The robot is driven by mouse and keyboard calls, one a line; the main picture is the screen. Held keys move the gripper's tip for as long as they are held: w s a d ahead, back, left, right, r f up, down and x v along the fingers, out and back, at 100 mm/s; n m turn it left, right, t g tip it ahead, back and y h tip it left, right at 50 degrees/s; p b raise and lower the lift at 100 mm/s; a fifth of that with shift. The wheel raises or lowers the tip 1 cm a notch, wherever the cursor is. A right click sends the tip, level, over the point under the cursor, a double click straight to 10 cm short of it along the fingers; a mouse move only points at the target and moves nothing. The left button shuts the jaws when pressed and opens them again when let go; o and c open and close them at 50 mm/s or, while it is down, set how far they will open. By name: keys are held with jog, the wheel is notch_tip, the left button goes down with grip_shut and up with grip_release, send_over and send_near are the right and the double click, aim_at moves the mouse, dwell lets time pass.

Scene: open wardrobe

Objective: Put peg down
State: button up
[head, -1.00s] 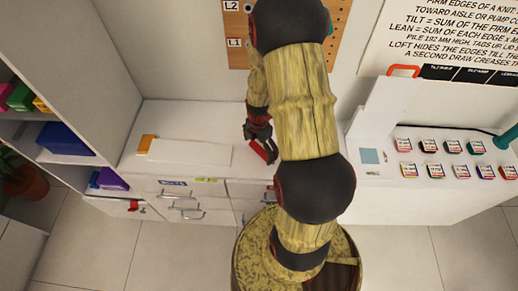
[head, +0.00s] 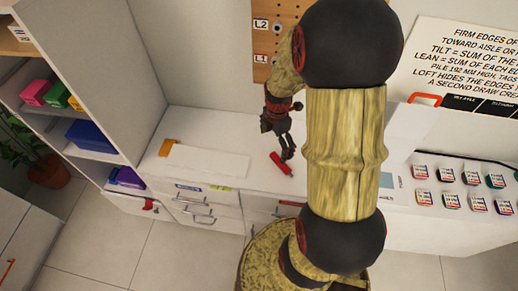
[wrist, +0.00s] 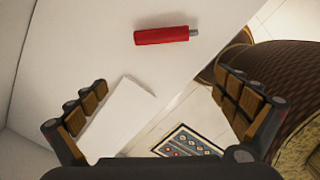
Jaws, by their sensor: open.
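The red peg (head: 281,163) lies on its side on the white counter (head: 240,182), near the front edge. In the wrist view the peg (wrist: 162,35) shows a red body with a short grey metal tip at its right end. My gripper (head: 284,150) is above the counter just beside the peg in the head view. In the wrist view my gripper (wrist: 165,105) has its two fingers spread wide with nothing between them. The peg lies beyond the fingertips, apart from them.
A white flat board (head: 208,162) and an orange block (head: 167,147) lie left on the counter. Drawers with handles (head: 203,210) are below. A pegboard (head: 275,40) hangs behind. Several labelled pads (head: 450,200) sit at the right. Shelves (head: 75,125) stand left.

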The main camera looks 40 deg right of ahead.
jog(key=a+r+m+t, duration=0.3)
jog(key=a+r+m, duration=0.5)
jog(key=a+r, duration=0.7)
jog(key=s+a+r+m+t, duration=0.2)
jog(key=s+a+r+m, duration=0.5)
jog(key=r, duration=0.3)
jog(key=shift+s+a+r+m, duration=0.4)
jog(key=shift+s+m, duration=0.25)
jog(key=shift+m, duration=0.05)
notch_tip(320, 180, down, 2)
jog(key=shift+f+b, duration=0.2)
jog(key=shift+b, duration=1)
jog(key=shift+c, duration=0.4)
